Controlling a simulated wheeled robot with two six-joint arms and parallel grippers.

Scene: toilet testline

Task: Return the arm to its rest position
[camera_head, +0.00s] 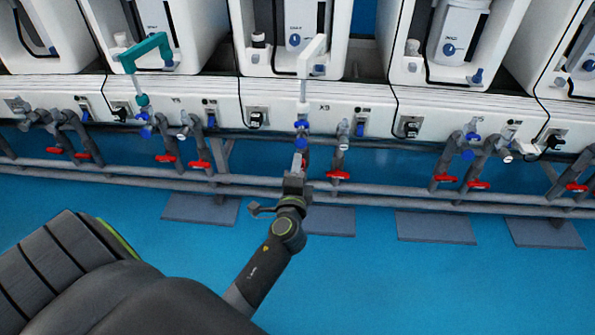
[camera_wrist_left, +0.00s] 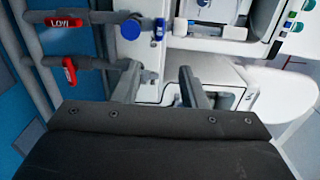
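My left arm reaches up from the lower middle of the head view. Its left gripper (camera_head: 298,170) is close to the pipes at the front of the testline, just below a blue fitting (camera_head: 301,143). In the left wrist view the two fingers (camera_wrist_left: 160,85) stand apart, with no held object visible between them. A blue round knob (camera_wrist_left: 130,29) and a small blue handle (camera_wrist_left: 159,30) lie beyond the fingers. Whether the gripper touches the fittings cannot be told. My right gripper is not in view.
Grey horizontal pipes (camera_head: 400,197) with red valve handles (camera_head: 338,175) run along the testline. White test stations (camera_head: 450,60) stand behind. Blue floor (camera_head: 370,285) is clear at the front.

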